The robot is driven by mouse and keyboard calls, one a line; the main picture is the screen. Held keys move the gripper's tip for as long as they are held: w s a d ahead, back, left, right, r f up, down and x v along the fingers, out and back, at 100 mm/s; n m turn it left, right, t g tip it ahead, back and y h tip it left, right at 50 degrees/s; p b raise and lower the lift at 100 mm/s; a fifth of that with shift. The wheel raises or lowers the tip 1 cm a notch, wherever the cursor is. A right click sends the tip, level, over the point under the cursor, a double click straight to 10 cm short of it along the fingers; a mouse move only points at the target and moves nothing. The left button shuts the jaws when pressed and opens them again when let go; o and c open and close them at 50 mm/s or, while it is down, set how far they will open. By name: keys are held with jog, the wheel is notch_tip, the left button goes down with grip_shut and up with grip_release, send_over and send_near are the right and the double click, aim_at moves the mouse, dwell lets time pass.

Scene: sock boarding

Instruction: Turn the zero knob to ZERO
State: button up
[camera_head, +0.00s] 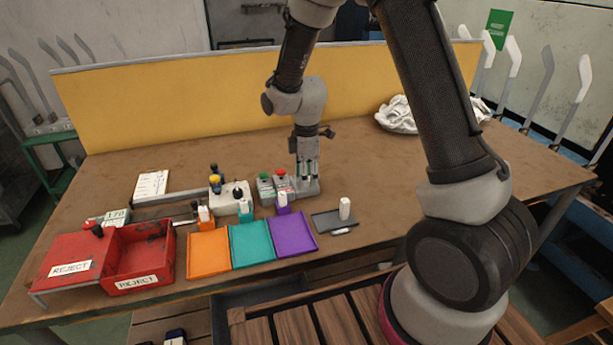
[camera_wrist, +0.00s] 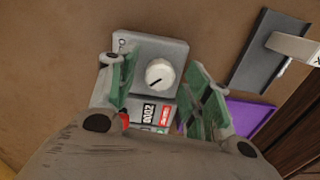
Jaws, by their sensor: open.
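The zero knob (camera_wrist: 159,73) is a round white knob with a dark pointer line, on top of a light grey box (camera_wrist: 168,48). In the wrist view its pointer line slants from upper right to lower left. A black label and a red label, hard to read, sit below it. My gripper (camera_wrist: 152,67) is open and empty, with one green-padded finger on each side of the knob. I cannot tell whether either pad touches it. In the head view my gripper (camera_head: 308,172) points down over the grey box (camera_head: 309,188), and the knob is not clearly visible.
Units with green and red buttons (camera_head: 281,174) stand just left of my gripper. Orange (camera_head: 208,268), teal (camera_head: 251,260) and purple (camera_head: 291,245) trays lie in front, with a dark pad (camera_head: 322,222) to their right. Red reject bins (camera_head: 165,235) are at left. The table's right side is mostly clear.

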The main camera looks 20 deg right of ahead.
jog(key=c, duration=1)
jog(key=shift+c, duration=0.2)
jog(key=shift+m, duration=0.4)
jog(key=m, duration=0.3)
jog(key=shift+m, duration=0.4)
jog(key=m, duration=0.4)
jog(key=shift+m, duration=0.3)
jog(key=m, duration=0.8)
jog(key=shift+m, duration=0.3)
